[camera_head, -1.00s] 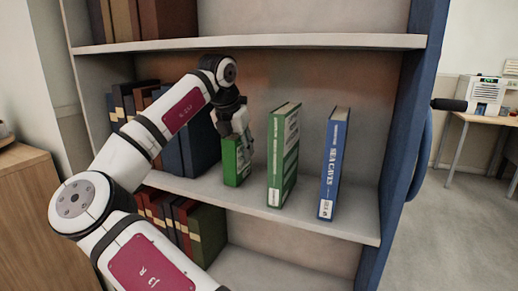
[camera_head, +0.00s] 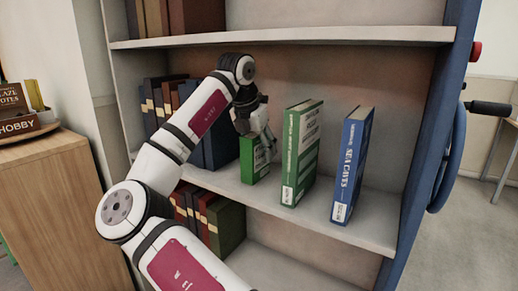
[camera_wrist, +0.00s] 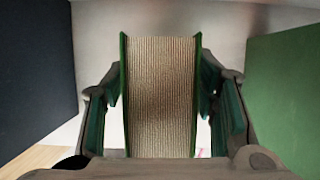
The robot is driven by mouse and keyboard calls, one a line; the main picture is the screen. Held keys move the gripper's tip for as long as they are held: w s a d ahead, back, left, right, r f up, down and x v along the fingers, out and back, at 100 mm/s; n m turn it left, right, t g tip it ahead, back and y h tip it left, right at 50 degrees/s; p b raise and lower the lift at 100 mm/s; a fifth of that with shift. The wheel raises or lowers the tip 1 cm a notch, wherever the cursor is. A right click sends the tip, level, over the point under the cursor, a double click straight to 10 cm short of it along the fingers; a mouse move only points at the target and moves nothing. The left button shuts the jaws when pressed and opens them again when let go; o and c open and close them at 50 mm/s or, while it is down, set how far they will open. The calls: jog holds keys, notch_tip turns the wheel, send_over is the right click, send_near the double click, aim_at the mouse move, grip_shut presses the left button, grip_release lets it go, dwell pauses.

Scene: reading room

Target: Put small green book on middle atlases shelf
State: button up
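The small green book (camera_head: 254,160) stands upright on the bookcase's middle shelf (camera_head: 285,202), between dark blue books and a taller green book. My gripper (camera_head: 262,132) is at its upper part, with the fingers pointing down around it. In the wrist view, the book's page edges (camera_wrist: 160,95) fill the middle, between green cover edges. The gripper fingers (camera_wrist: 162,105) stand on both sides, and narrow pale gaps show between them and the covers, so the gripper looks open. Contact at the fingertips is hard to tell.
The taller green book (camera_head: 301,155) and a blue book (camera_head: 352,165) stand to the right with gaps between. Dark blue books (camera_head: 216,140) stand close on the left. The upper shelf (camera_head: 300,37) lies above my arm. A wooden cabinet (camera_head: 65,205) is at left.

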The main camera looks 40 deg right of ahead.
jog(key=shift+a+r, duration=0.1)
jog(key=shift+r, duration=0.45)
jog(key=s+a, duration=0.4)
jog(key=a, duration=0.7)
jog(key=shift+a+p, duration=0.25)
jog(key=shift+p, duration=0.1)
jog(key=shift+r, duration=0.1)
jog(key=shift+s, duration=0.1)
